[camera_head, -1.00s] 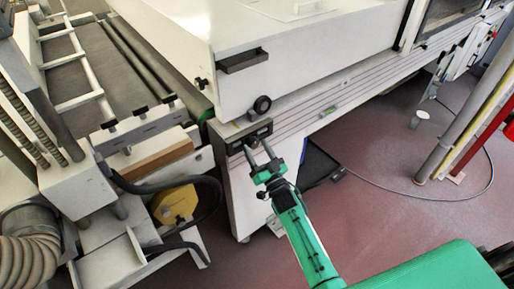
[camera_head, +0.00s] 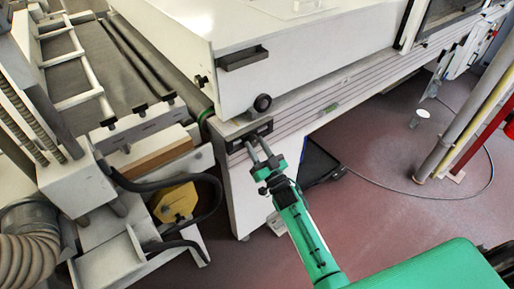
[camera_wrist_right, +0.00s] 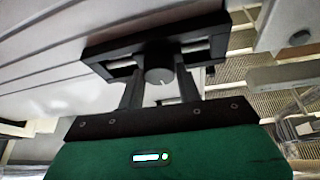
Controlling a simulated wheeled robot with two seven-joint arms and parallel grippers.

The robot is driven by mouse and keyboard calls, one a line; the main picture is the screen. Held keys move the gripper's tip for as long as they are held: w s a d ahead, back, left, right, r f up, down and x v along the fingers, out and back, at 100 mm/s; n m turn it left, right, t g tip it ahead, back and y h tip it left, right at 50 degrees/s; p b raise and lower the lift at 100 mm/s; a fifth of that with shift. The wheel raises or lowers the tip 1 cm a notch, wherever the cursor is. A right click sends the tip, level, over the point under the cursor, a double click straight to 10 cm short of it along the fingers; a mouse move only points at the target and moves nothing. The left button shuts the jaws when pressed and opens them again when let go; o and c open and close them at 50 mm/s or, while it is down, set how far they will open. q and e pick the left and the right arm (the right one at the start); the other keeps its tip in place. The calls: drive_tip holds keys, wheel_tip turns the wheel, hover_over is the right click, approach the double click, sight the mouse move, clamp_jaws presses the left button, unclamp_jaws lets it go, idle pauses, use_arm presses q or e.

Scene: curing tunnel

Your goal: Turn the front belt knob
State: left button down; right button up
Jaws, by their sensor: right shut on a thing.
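The belt knob (camera_wrist_right: 158,77) is a small dark grey round knob with a light mark on its face, set in front of a black bracket (camera_wrist_right: 110,62). In the head view the bracket (camera_head: 238,144) sits on the front corner of the white machine, under its hood; the knob itself is hard to make out there. My right gripper (camera_head: 256,145) reaches up to the bracket, and its two dark fingers also show in the right wrist view (camera_wrist_right: 157,88). They are shut on the knob, one on each side. My left gripper is not in view.
A black handle (camera_head: 243,59) is higher up. A yellow block (camera_head: 174,203) and dark hoses lie to the left. Reddish floor (camera_head: 390,215) is open at the right.

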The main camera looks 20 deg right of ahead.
drive_tip(key=n+y+b, duration=0.1)
drive_tip(key=n+y, duration=0.1)
drive_tip(key=n, duration=0.2)
drive_tip(key=shift+d+f+g, duration=0.1)
drive_tip(key=shift+d+g, duration=0.05)
drive_tip(key=shift+g, duration=0.25)
drive_tip(key=n+y, duration=0.1)
drive_tip(key=n, duration=0.1)
drive_tip(key=shift+n+g+y+b, duration=0.3)
drive_tip(key=shift+y, duration=0.1)
drive_tip(key=n+y, duration=0.1)
drive_tip(key=n, duration=0.1)
drive_tip(key=shift+d+n+g, duration=0.1)
drive_tip(key=shift+n+g, duration=0.2)
drive_tip(key=shift+n+y, duration=0.3)
drive_tip(key=shift+n, duration=0.4)
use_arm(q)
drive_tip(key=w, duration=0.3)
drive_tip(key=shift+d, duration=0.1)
use_arm(e)
drive_tip(key=shift+g, duration=0.3)
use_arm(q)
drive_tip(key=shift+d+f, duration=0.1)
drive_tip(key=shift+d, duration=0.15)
use_arm(e)
drive_tip(key=o, duration=1)
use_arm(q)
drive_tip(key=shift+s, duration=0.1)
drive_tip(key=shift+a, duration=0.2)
